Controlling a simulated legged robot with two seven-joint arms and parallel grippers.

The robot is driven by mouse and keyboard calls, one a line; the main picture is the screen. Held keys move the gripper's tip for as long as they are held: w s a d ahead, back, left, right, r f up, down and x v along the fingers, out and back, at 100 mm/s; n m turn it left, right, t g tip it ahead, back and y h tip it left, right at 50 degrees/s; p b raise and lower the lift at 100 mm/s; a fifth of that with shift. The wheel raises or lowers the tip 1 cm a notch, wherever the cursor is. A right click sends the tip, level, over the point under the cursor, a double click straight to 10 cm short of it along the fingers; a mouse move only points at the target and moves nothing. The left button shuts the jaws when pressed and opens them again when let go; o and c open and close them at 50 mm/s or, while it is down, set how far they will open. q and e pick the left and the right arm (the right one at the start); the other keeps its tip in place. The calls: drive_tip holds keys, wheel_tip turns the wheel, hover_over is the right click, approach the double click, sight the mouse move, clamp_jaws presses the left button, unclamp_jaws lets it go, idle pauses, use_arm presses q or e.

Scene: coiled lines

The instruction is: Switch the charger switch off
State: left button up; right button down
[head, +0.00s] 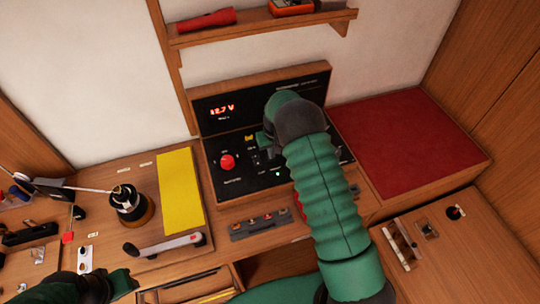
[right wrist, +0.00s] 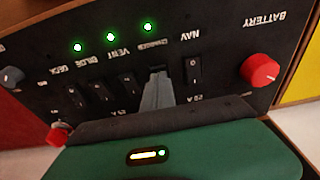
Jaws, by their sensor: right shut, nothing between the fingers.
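The black switch panel (head: 232,182) stands at the back centre, with a red battery knob (head: 227,161). My right gripper (head: 268,142) is over the panel, shut and empty. In the right wrist view the panel appears upside down, and the shut fingertips (right wrist: 157,72) are at the charger switch, just under its label (right wrist: 150,43). They hide most of that switch, so its position and any contact cannot be told. The green light (right wrist: 148,27) in line with the charger label is lit. My left gripper (head: 120,282) is at the bottom left; its jaws are unclear.
The nav switch (right wrist: 194,72) and vent switch (right wrist: 128,85) stand close on either side of the fingers. Green lights (right wrist: 111,37) are also lit by vent and bilge. A shelf (head: 255,28) is above; a red pad (head: 405,140) lies right of the panel.

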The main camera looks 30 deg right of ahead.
drive_tip(key=shift+f+b, duration=0.35)
drive_tip(key=shift+f, duration=0.15)
drive_tip(key=shift+r+p, duration=2.3)
drive_tip(key=shift+r, duration=1.3)
drive_tip(key=shift+f, duration=0.1)
drive_tip(key=s+a+n+b, duration=0.1)
drive_tip(key=s+a+b, duration=0.4)
drive_tip(key=s+a, duration=0.3)
drive_tip(key=s+a+r+n+b, duration=0.1)
drive_tip(key=s+a+b, duration=0.4)
drive_tip(key=s+a, duration=0.4)
drive_tip(key=s, duration=0.7)
drive_tip(key=shift+n+t, duration=0.4)
